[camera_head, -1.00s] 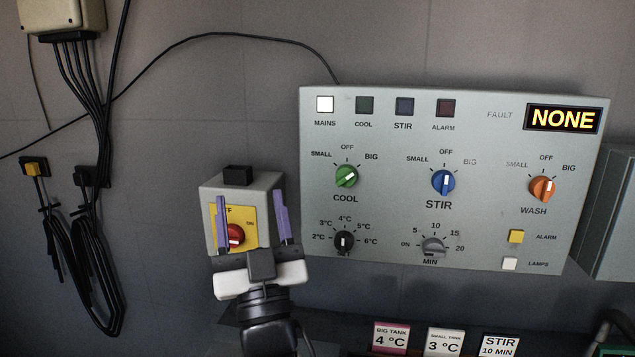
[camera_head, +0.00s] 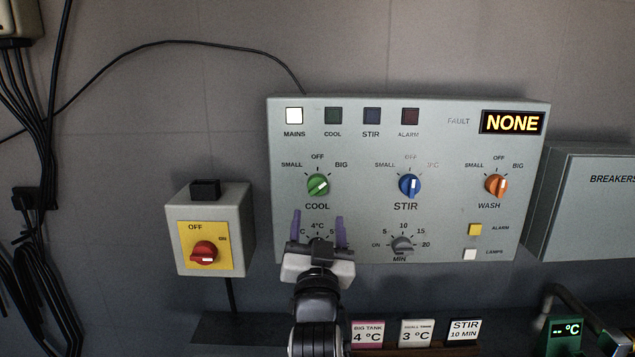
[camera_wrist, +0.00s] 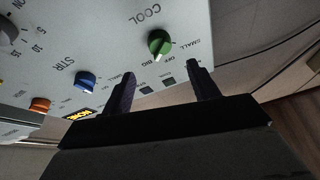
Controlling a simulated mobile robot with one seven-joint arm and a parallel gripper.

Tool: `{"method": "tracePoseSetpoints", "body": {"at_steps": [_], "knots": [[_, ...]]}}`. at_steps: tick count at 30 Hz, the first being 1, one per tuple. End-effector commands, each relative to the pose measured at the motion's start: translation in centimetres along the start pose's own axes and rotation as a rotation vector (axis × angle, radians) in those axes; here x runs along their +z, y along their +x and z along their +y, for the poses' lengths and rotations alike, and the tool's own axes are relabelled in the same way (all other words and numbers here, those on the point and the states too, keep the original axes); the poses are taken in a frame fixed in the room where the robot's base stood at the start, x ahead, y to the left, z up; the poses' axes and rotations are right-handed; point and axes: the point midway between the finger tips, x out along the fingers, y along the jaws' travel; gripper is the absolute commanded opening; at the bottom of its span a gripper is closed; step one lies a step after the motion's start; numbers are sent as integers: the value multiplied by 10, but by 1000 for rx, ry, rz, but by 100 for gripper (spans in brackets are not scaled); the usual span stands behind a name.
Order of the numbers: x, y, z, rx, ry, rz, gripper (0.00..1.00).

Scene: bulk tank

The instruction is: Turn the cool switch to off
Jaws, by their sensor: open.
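The green cool switch (camera_head: 318,185) sits at the left of the grey control panel (camera_head: 440,130), under the labels SMALL, OFF and BIG. Its white pointer is turned up and right, toward BIG. My gripper (camera_head: 319,230) is open and empty, with its purple fingers just below the switch in the head view, covering part of the temperature dial. In the wrist view the cool switch (camera_wrist: 159,43) shows beyond and between the two fingers (camera_wrist: 162,88), apart from them.
The blue stir switch (camera_head: 410,186) and orange wash switch (camera_head: 496,186) are to the right. A mains box with a red knob (camera_head: 204,252) is at left. Small label cards (camera_head: 416,333) stand below. A breakers box (camera_head: 590,205) is at the right edge.

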Motion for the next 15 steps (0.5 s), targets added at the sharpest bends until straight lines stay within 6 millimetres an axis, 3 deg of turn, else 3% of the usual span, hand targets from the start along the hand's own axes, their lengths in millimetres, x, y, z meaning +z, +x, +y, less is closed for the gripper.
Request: {"method": "tracePoseSetpoints", "body": {"at_steps": [6, 15], "knots": [[-2, 48, -1, -1, -1, -1, 60], [0, 83, -1, -1, 0, -1, 60]]}}
